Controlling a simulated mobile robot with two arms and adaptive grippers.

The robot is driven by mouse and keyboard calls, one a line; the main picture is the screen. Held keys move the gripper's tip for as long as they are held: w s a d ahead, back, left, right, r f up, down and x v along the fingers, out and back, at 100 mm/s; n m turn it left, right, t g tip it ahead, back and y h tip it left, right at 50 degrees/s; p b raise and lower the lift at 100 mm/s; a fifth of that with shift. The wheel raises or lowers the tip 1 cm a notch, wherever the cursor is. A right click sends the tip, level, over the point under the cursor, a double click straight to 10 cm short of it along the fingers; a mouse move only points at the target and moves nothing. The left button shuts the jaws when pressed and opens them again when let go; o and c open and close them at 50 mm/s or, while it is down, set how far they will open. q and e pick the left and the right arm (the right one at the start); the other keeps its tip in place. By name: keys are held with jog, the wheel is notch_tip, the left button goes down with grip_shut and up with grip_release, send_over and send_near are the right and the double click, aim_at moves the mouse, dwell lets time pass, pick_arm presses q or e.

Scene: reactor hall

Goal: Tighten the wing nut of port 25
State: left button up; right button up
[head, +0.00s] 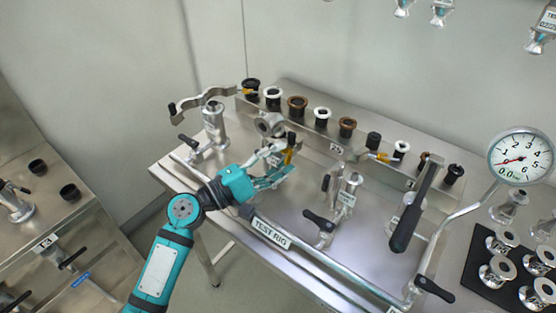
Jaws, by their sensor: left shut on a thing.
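My left gripper (279,171) comes in from the left over the steel test rig bench. Its fingers are shut at a port near the bench's left middle, around a small part with an orange piece (291,156) that looks like the wing nut. The fingers hide much of this part. A metal ring flange (269,125) stands just behind the gripper. A label beside the fingers is partly covered, so I cannot read its port number. My right gripper is not in view.
Black, white and brown ring fittings (297,106) line the rear ledge. A black-handled lever (417,208) rises at right, near a pressure gauge (520,157). A valve with a black handle (320,223) stands in front.

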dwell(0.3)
pick_arm(q)
jog(key=o, duration=1.2)
jog(key=v, duration=1.2)
